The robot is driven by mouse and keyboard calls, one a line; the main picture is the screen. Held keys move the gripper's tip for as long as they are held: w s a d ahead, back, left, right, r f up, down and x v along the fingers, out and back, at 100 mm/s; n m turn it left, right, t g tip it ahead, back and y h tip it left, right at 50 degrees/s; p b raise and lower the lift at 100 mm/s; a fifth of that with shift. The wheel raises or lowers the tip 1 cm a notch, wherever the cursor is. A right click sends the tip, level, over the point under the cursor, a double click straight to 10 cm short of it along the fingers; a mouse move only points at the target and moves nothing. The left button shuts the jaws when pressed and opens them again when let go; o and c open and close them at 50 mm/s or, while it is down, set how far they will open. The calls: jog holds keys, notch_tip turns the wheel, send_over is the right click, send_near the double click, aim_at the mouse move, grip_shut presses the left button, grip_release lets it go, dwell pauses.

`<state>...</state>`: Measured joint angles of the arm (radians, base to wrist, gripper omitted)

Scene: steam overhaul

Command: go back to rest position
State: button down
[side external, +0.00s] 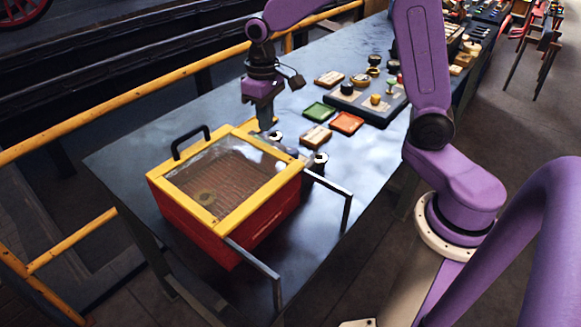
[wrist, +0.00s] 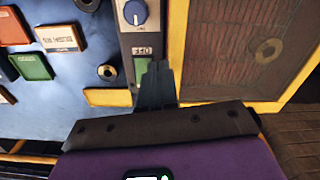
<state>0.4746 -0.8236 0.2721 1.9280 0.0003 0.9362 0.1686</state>
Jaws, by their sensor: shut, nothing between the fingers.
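My gripper (side external: 266,122) points down at the back edge of the red box with the yellow-framed clear lid (side external: 245,125). Its fingers are shut with nothing between them. A blue knob (wrist: 135,13) sits on the same strip. Whether the fingertips touch the strip cannot be told. The lid lies closed on the box, and a round ring (side external: 207,197) shows through it.
A black handle (side external: 190,141) stands up from the lid's left side. A grey metal bar frame (side external: 328,183) stands at the box's front right. Green (side external: 319,111) and orange (side external: 346,123) trays and a dark panel with knobs (side external: 368,103) lie behind.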

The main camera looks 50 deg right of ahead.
jog(key=s+r+n, duration=0.1)
jog(key=s+n, duration=0.9)
jog(key=s, duration=1.7)
jog(key=shift+s+r+n, duration=0.15)
jog(key=shift+n, duration=0.15)
